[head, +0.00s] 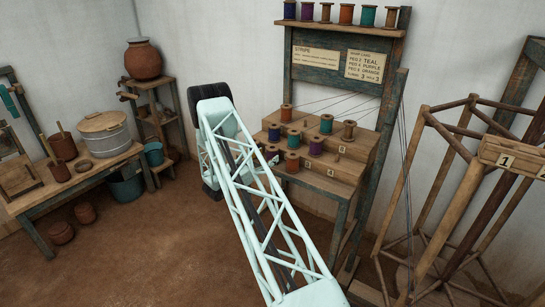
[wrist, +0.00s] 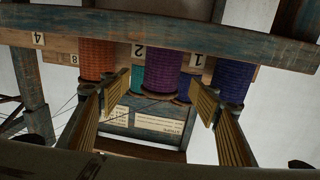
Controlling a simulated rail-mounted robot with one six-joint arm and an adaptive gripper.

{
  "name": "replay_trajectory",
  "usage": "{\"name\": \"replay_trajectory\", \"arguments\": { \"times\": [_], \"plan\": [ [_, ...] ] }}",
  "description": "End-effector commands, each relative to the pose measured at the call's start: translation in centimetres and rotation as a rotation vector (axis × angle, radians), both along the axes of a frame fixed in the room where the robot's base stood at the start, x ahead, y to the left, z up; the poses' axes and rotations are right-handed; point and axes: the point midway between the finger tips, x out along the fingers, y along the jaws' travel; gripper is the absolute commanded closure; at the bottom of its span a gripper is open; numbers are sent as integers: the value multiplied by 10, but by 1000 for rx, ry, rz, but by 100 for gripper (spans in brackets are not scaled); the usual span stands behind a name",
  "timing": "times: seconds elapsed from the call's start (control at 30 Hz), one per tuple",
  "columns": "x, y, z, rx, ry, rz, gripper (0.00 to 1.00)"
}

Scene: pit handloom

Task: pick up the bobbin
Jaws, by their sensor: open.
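Which one the task means cannot be told. In the wrist view, which looks upside down, an orange bobbin (wrist: 97,58), a purple bobbin (wrist: 163,65) and a blue bobbin (wrist: 232,78) hang in a row, with a teal bobbin (wrist: 137,80) behind. My gripper (wrist: 163,93) is open and empty, its fingers spread left and right below the purple bobbin in the picture. The head view does not show it clearly.
A board with paper cards (head: 364,66) and a top shelf (head: 340,27) of more bobbins stands behind the rack. A wooden reel frame (head: 470,150) stands at right. A table (head: 85,180) with pots is at left. The floor between is mostly clear.

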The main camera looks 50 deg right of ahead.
Motion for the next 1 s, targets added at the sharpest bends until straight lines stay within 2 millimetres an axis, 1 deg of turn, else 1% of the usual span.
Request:
{"name": "replay_trajectory", "arguments": {
  "times": [0.17, 0.27, 0.6, 0.7, 1.0],
  "plan": [
    [0, -2, 0, 0, 0, -1, 44],
    [0, -7, 1, 0, -1, -1, 44],
    [-1, -41, 2, 0, -1, -1, 44],
    [-2, -48, 2, 0, -1, -1, 44],
    [-2, -52, 2, 0, 0, 0, 44]
  ]
}}
